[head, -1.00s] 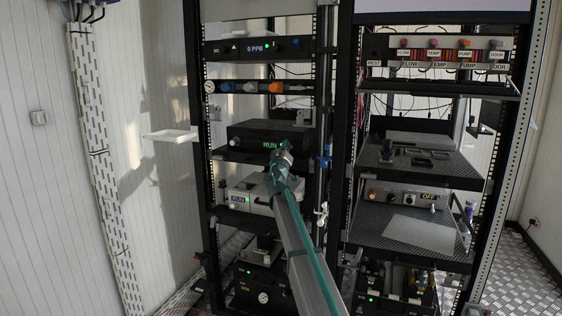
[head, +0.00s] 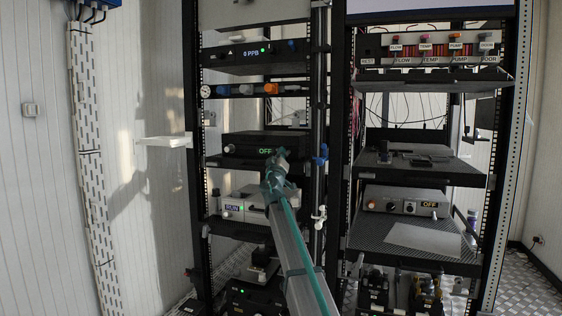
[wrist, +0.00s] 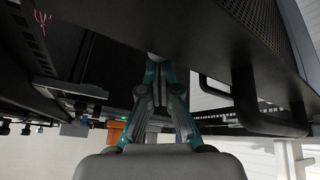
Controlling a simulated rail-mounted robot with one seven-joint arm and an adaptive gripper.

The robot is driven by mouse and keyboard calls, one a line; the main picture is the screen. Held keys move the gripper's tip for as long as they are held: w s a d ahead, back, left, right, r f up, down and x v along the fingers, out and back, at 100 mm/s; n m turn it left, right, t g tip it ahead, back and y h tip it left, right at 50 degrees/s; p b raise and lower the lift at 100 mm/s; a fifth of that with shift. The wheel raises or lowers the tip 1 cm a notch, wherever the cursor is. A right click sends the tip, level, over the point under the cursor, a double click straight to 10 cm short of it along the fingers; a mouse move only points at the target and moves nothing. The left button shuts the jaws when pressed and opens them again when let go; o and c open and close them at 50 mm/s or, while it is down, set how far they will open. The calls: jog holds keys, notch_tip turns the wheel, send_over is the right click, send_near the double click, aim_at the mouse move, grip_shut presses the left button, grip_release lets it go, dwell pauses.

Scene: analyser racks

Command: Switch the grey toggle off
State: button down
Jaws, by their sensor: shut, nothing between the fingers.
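A black instrument box (head: 244,139) sits in the left rack, and its green display (head: 265,152) reads OFF. My gripper (head: 280,155) is at the right part of this box's front, just right of the display. In the wrist view my gripper (wrist: 159,65) has its teal-edged fingers together with nothing held, their tips close under the dark box. A small pale bit shows at the tips there, but I cannot tell if it is the grey toggle. In the head view the gripper hides that part of the front, and I cannot make the toggle out.
A white box (head: 232,208) labelled RUN stands on the shelf below. In the right rack a grey box (head: 384,200) shows an OFF label. A blue valve (head: 320,155) is on the post right of my gripper. In the wrist view a black handle (wrist: 255,115) is at the right.

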dwell(0.3)
jog(key=s+a+f, duration=0.2)
jog(key=s+f, duration=0.3)
jog(key=s, duration=0.2)
jog(key=shift+s+a+f+p, duration=0.2)
jog(key=shift+a+f+p, duration=0.1)
jog(key=shift+p, duration=0.15)
jog(key=shift+r, duration=0.1)
